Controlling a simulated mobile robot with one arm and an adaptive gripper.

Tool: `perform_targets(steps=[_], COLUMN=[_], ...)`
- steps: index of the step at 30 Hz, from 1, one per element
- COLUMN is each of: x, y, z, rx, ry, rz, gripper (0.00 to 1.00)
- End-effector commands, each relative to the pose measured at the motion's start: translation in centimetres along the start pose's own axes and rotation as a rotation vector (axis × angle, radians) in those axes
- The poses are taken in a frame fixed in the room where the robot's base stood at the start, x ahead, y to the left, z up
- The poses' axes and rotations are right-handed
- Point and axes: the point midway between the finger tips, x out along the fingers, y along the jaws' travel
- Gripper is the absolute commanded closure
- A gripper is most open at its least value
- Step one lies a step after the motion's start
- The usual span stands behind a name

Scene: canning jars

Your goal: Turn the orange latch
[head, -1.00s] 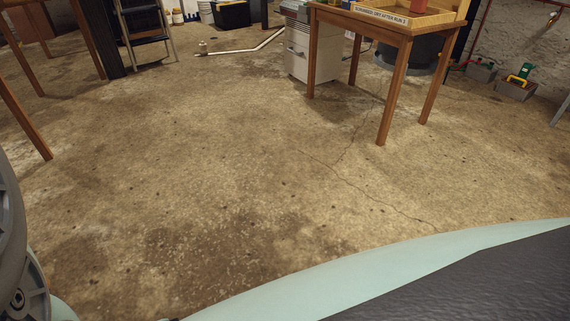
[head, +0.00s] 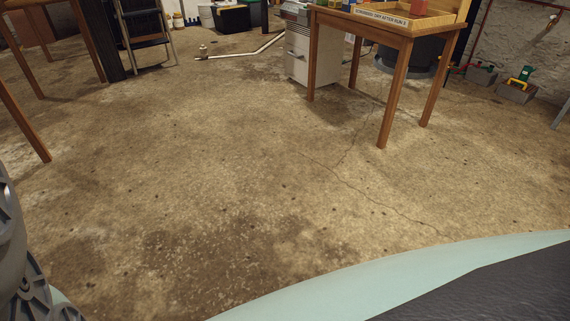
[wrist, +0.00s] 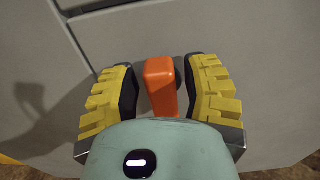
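The orange latch (wrist: 160,85) is an upright handle on a grey panel (wrist: 220,30) in the wrist view. My gripper (wrist: 161,64) has yellow ribbed fingers with dark inner pads, one on each side of the latch. It is open around the latch, with a narrow gap visible on both sides. The lower end of the latch is hidden behind the pale green housing of my wrist. Neither the latch nor my gripper shows in the head view.
A seam crosses the grey panel (wrist: 75,32) at upper left. In the head view, a wooden table (head: 385,25) holds a tray, with a grey drawer unit (head: 312,50) beside it. A white pipe (head: 240,54) lies on the floor. The concrete floor (head: 230,160) in front is clear.

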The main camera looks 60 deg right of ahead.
Motion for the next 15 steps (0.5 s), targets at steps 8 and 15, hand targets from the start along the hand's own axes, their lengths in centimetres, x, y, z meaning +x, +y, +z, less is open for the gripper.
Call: perform_targets(steps=[8,15], x=[-0.01,-0.02], y=[-0.01,-0.02], z=[0.00,-0.01], rx=[0.000,0.000], ry=[0.000,0.000], rz=[0.000,-0.001], gripper=[0.84,1.00])
